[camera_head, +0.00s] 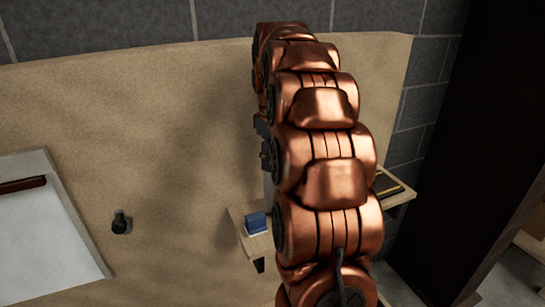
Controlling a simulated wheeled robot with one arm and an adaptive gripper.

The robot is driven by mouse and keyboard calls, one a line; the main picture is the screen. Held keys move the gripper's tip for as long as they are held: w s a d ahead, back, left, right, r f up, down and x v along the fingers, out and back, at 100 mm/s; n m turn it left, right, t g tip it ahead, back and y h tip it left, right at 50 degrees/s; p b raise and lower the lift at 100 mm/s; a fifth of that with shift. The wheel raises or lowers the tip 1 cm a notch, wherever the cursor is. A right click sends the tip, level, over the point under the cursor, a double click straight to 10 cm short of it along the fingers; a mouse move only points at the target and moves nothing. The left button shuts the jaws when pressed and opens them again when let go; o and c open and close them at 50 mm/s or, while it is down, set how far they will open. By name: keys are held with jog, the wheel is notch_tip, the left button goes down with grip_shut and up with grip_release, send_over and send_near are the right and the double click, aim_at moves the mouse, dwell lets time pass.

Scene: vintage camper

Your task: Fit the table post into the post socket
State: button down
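My copper-coloured arm fills the middle of the head view and hides much of what lies behind it. Small dark parts (265,150) show at the arm's left edge; they may belong to my gripper, but its fingers cannot be made out. A narrow pale grey piece shows just below them, mostly hidden by the arm; I cannot tell whether it is the table post. I cannot make out the post socket. Whether my gripper is open or holds anything is not visible.
A light wooden shelf (238,222) sticks out on both sides of my arm. A blue block (256,223) sits on its left part, a dark flat item (388,187) on its right. A dark knob (122,222) and a white panel (45,245) are at left. A dark pillar (470,150) stands right.

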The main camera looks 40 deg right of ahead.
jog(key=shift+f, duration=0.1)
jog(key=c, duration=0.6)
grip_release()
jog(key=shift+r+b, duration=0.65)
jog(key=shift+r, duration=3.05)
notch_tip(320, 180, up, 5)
jog(key=p, duration=0.4)
jog(key=shift+p, duration=0.4)
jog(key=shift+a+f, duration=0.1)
